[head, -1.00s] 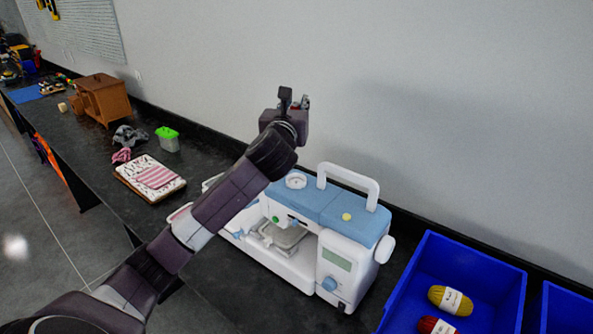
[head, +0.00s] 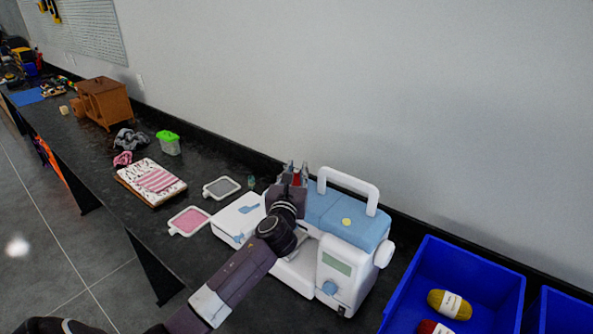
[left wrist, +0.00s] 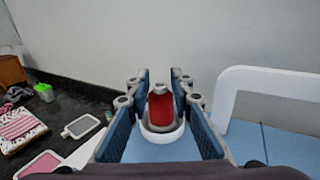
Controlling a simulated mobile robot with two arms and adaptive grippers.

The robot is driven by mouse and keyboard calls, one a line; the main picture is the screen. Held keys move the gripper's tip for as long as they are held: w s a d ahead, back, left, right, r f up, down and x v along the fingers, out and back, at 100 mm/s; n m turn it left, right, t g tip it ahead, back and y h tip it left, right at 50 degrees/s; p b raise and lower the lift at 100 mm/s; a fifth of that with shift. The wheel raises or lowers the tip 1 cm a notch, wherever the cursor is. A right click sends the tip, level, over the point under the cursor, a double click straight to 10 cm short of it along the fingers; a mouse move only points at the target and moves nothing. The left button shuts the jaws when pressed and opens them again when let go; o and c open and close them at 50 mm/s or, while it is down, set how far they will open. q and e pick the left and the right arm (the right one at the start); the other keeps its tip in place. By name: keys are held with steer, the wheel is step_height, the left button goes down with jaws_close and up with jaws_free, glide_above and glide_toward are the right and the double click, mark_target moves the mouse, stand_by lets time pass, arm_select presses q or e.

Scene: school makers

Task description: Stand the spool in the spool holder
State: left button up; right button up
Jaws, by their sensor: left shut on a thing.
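My left gripper (head: 292,170) is at the left end of the blue top of the white and blue sewing machine (head: 345,213). It is shut on a red spool (head: 297,179), which is mostly hidden in the head view. In the left wrist view the spool (left wrist: 160,108) stands upright between the blue fingers of the gripper (left wrist: 160,95), with a white tip on top. The round white spool holder (left wrist: 163,137) shows around and below its lower end. I cannot tell whether the spool rests in it or is just above it. My right gripper is not in view.
The machine's white carry handle (head: 350,184) rises to the right of the gripper. Blue bins (head: 456,260) with yarn stand at the right. Embroidery frames (head: 221,187), folded cloth (head: 155,178) and a green-lidded box (head: 169,143) lie left. The grey wall is behind.

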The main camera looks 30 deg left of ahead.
arm_select(q)
steer(key=shift+f, duration=0.15)
steer(key=shift+f, duration=0.1)
steer(key=o, duration=1)
